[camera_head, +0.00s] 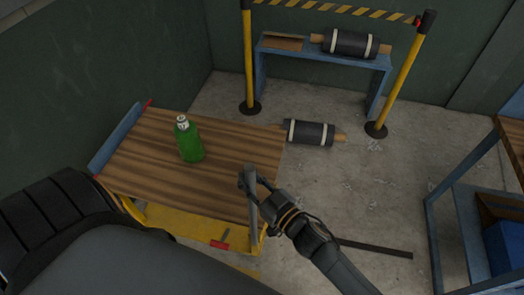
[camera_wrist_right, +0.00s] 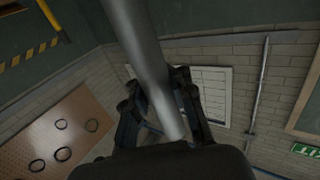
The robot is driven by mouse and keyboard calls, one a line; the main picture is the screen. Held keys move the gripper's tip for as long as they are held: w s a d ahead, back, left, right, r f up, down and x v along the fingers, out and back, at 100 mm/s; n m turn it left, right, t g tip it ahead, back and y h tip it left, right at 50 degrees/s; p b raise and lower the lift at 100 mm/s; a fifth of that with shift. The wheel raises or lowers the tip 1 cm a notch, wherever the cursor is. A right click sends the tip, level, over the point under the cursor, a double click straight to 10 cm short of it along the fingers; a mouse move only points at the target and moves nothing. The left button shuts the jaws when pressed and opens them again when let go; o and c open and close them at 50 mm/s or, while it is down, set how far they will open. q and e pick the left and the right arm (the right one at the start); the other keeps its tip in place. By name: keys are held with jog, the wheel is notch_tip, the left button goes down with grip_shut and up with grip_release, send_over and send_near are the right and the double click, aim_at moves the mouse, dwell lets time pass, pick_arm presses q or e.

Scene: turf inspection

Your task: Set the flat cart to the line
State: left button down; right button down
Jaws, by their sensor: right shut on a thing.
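The flat cart (camera_head: 135,158) has a brown plank deck on a yellow frame and stands at the left in the head view. A grey bar (camera_head: 254,222) rises at its near right corner. My right gripper (camera_head: 259,187) is at the upper part of this bar and shut on it. In the right wrist view the grey bar (camera_wrist_right: 145,50) runs between the fingers of my right gripper (camera_wrist_right: 160,105). A dark strip (camera_head: 378,248) lies on the floor right of the cart; I cannot tell whether it is the line. My left gripper is not in view.
A green bottle (camera_head: 190,143) stands on the deck. A dark roller (camera_head: 311,133) lies on the floor beyond the cart's far right corner. Yellow posts (camera_head: 249,60) with striped tape stand before a blue bench (camera_head: 300,56). A blue-framed table (camera_head: 436,225) is at the right. Open floor lies between.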

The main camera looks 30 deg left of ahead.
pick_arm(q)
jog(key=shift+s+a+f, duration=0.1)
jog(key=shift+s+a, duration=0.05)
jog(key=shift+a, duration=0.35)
pick_arm(e)
jog(key=shift+s+a+f, duration=0.15)
jog(key=shift+s+a, duration=0.6)
jog(key=shift+a, duration=0.2)
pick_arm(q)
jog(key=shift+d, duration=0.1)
pick_arm(e)
jog(key=c, duration=1.1)
grip_release()
jog(key=shift+s, duration=0.1)
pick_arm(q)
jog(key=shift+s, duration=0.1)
pick_arm(e)
jog(key=v, duration=1.2)
jog(key=shift+d, duration=0.1)
